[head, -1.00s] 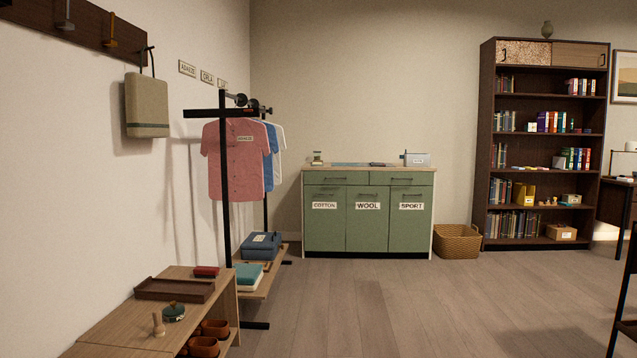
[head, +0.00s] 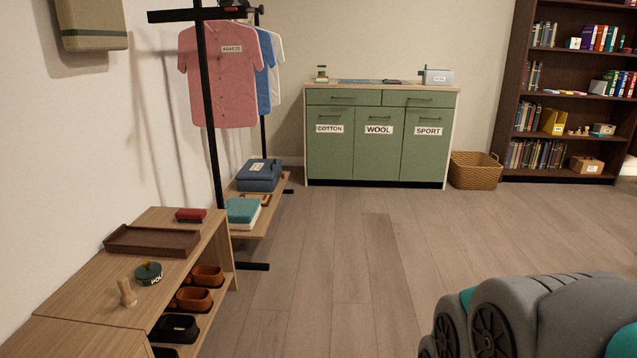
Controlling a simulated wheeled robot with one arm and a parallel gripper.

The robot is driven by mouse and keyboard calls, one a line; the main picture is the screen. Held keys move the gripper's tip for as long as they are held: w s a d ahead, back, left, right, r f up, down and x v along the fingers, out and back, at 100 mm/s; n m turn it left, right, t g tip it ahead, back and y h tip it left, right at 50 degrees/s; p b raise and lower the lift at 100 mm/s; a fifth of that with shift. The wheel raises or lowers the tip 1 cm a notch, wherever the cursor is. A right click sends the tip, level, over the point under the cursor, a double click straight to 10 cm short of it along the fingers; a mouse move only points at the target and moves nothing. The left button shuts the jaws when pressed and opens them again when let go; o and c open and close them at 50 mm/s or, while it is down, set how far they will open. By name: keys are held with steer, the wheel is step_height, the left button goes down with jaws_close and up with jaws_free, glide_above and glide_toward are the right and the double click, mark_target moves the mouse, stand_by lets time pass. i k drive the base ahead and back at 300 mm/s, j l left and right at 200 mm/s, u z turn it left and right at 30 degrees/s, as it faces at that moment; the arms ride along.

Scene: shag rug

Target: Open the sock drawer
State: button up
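A green cabinet (head: 381,175) with a wooden top stands against the back wall. It has two shallow drawers, a left drawer (head: 343,97) and a right drawer (head: 419,99), each with a dark handle. Both look shut. Below are three shut fronts labelled COTTON (head: 329,150), WOOL (head: 378,150) and SPORT (head: 428,152). I see no label that reads sock. A grey and teal part of my arm shows at the lower right, well in front of the cabinet. My gripper is not in view.
A wicker basket (head: 475,171) stands right of the cabinet, beside a dark bookshelf (head: 508,98). A clothes rack (head: 209,120) and a low wooden bench (head: 82,275) line the left wall. The wooden floor between me and the cabinet is clear.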

mark_target(313, 97)
steer(key=i, duration=2.1)
